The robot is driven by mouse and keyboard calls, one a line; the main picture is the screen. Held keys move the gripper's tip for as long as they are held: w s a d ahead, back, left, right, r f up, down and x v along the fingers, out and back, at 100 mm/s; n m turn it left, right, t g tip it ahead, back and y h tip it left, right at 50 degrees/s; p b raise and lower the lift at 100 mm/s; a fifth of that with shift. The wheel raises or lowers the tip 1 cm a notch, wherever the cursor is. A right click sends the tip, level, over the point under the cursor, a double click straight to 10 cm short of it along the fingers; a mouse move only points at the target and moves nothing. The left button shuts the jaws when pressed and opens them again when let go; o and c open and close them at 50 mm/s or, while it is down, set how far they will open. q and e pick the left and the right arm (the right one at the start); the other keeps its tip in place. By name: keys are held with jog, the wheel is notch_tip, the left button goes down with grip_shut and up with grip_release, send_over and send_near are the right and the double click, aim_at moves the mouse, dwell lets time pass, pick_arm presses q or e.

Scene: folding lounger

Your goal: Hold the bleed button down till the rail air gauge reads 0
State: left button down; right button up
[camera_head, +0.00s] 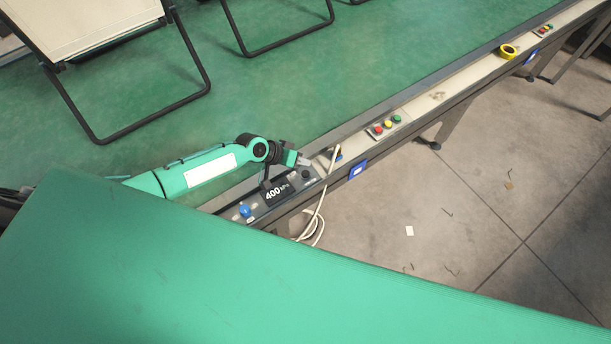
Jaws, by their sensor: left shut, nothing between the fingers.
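The rail air gauge (276,192) is a dark display on the rail's control panel, and it reads 400 kPa. A blue round button (246,211) sits on the panel to the left of the gauge. A dark round knob or button (306,174) sits to the right of the gauge. I cannot read which one is the bleed button. My left gripper (304,161) is shut and empty, just above the right end of the panel near the dark knob. I cannot tell whether it touches anything. My right gripper is not in view.
The long rail (450,88) runs up to the right, with red, yellow and green buttons (387,125) and a yellow tape roll (508,51). A white cable (318,217) hangs over the rail beside the panel. Folding loungers (85,25) stand on the green surface behind.

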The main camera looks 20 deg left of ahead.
aim_at(302, 174)
pick_arm(q)
notch_tip(302, 174, down, 4)
jog(key=b, duration=0.2)
jog(key=shift+b, duration=0.4)
dwell(1.0)
jog(key=shift+f, duration=0.1)
dwell(0.5)
jog(key=shift+f+b, duration=0.35)
jog(key=shift+b, duration=0.15)
jog(key=shift+f+b, duration=0.45)
dwell(0.5)
jog(key=shift+s, duration=0.1)
dwell(1.0)
